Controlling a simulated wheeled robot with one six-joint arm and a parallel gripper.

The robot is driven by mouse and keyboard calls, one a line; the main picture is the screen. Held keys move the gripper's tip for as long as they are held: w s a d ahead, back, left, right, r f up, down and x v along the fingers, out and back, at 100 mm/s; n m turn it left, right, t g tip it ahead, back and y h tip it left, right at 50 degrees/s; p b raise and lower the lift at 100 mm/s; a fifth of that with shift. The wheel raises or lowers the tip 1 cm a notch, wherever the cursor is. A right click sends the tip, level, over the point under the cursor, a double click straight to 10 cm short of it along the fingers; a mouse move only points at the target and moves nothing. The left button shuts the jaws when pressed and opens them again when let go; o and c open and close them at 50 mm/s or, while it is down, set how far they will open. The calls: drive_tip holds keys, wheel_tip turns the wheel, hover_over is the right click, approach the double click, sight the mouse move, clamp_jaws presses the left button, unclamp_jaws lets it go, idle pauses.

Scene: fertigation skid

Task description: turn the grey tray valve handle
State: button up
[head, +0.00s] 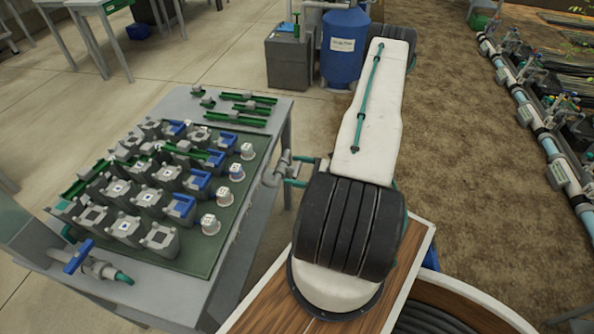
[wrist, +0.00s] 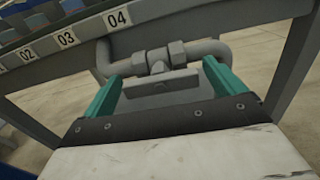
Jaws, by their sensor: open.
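The grey tray valve sits on a grey pipe bend (head: 271,178) at the right side of the table, below the tray's edge. In the wrist view its flat grey handle (wrist: 160,88) lies crosswise below the pipe fittings (wrist: 166,56). My gripper (head: 291,171) is open, with its green fingers on either side of the handle in the wrist view (wrist: 161,72). In the head view the handle is too small to make out clearly.
The grey table (head: 190,98) carries a green tray (head: 232,215) of grey and blue valve blocks. A blue-handled valve (head: 78,257) stands at its near left corner. Table legs frame the pipe. A blue tank (head: 343,60) and grey box (head: 290,62) stand behind my arm.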

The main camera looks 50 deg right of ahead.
drive_tip(key=c, duration=1)
drive_tip(key=shift+m, duration=0.3)
drive_tip(key=m, duration=0.3)
drive_tip(key=shift+m, duration=0.3)
drive_tip(key=m, duration=0.4)
drive_tip(key=shift+m, duration=0.3)
drive_tip(key=m, duration=0.4)
drive_tip(key=shift+m, duration=2.2)
